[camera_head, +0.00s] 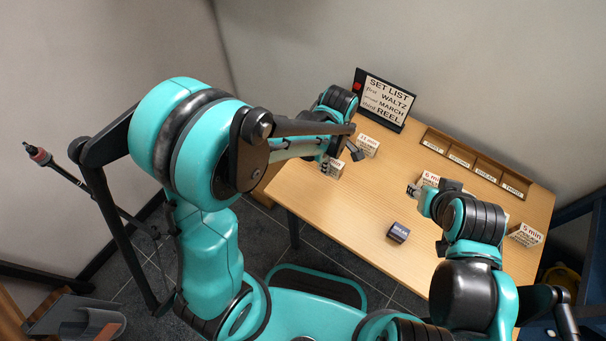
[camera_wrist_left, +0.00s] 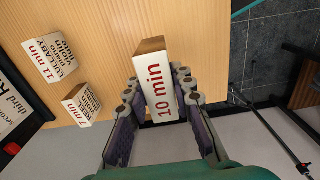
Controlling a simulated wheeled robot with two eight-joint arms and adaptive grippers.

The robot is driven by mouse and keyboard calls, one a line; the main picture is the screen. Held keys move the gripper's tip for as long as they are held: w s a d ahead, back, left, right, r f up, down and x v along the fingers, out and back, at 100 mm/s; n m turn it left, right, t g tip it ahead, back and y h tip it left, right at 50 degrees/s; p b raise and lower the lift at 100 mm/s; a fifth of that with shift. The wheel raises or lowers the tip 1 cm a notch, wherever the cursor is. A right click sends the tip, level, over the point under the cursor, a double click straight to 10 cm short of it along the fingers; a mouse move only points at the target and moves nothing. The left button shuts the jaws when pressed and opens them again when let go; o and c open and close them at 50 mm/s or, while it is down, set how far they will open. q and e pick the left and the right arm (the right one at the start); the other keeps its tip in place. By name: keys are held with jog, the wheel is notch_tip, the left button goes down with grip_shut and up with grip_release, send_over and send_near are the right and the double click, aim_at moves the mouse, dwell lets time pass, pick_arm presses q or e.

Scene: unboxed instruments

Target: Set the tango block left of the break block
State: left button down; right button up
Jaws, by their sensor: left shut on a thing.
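My left gripper (camera_wrist_left: 160,105) is shut on a white block with a wooden side, marked "10 min" in red (camera_wrist_left: 160,88). The block's title face is not visible, so I cannot tell if it is the tango block. In the head view, the held block (camera_head: 331,168) is by the table's left edge. A small dark block (camera_head: 398,232), possibly the break block, lies on the table's front part; its lettering is too small to read surely. My right gripper (camera_head: 416,191) is over the table's right part, its jaw state unclear.
An "11 min" lullaby block (camera_wrist_left: 51,57) and a "7 min" block (camera_wrist_left: 82,104) stand near the held block. A "6 min" block (camera_head: 430,178) and a "5 min" block (camera_head: 526,235) stand farther right. A set list sign (camera_head: 385,100) and slotted wooden rack (camera_head: 478,161) are at the back.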

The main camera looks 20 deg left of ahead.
pick_arm(q)
jog(key=a+f, duration=0.1)
jog(key=a, duration=0.1)
jog(key=a+f+b, duration=0.1)
jog(key=a+f, duration=0.1)
jog(key=a, duration=0.1)
jog(key=a+f+b, duration=0.1)
jog(key=a, duration=0.1)
jog(key=shift+w+a+f, duration=0.1)
jog(key=shift+a+f, duration=0.4)
jog(key=shift+f, duration=0.1)
notch_tip(320, 180, down, 4)
jog(key=shift+r+b, duration=0.1)
jog(key=shift+b, duration=1.1)
jog(key=shift+r, duration=0.1)
jog(key=shift+f, duration=0.25)
jog(key=c, duration=1.3)
grip_release()
jog(key=shift+r, duration=0.1)
